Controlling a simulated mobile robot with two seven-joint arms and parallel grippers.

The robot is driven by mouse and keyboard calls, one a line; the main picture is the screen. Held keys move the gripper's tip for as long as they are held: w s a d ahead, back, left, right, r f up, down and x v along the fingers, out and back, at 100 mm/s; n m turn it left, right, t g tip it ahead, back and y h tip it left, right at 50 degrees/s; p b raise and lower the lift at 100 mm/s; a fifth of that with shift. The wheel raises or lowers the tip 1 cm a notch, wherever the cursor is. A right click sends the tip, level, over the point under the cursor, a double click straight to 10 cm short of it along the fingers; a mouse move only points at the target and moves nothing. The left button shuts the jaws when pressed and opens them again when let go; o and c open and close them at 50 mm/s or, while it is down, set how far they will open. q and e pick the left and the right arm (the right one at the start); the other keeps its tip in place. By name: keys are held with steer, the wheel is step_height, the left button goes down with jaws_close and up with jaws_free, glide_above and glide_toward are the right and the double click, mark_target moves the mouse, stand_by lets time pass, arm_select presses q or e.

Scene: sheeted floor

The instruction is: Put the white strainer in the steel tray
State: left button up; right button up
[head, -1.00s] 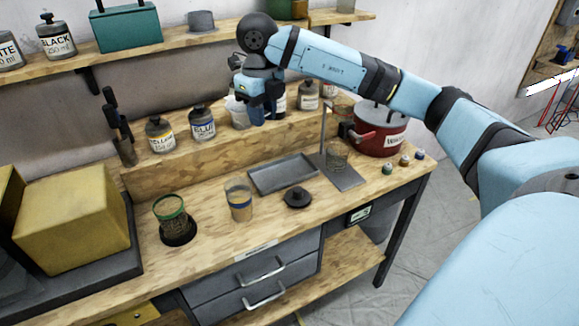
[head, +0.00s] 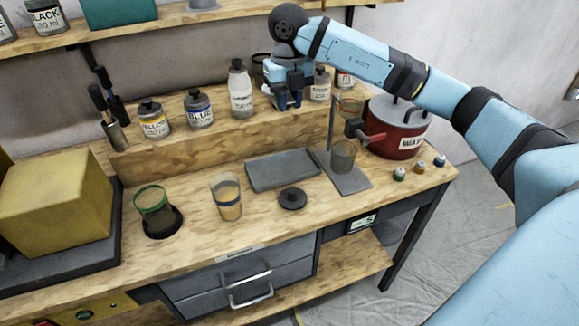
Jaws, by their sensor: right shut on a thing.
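My right gripper (head: 285,103) points down in front of the bottle shelf, between a white bottle and a smaller labelled bottle. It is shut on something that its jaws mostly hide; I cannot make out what. I cannot tell for certain which vessel is the white strainer. The steel tray (head: 266,183) lies flat and empty on the bench, below and in front of the gripper. My left gripper is not in view.
A metal stand (head: 353,182) with a mesh cup and a red pot (head: 391,126) are to the right.

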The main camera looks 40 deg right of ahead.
step_height(320, 180, down, 19)
steer(key=shift+f+p, duration=0.1)
steer(key=shift+p, duration=0.8)
steer(key=shift+f, duration=0.35)
steer(key=shift+f, duration=0.15)
steer(key=o, duration=0.9)
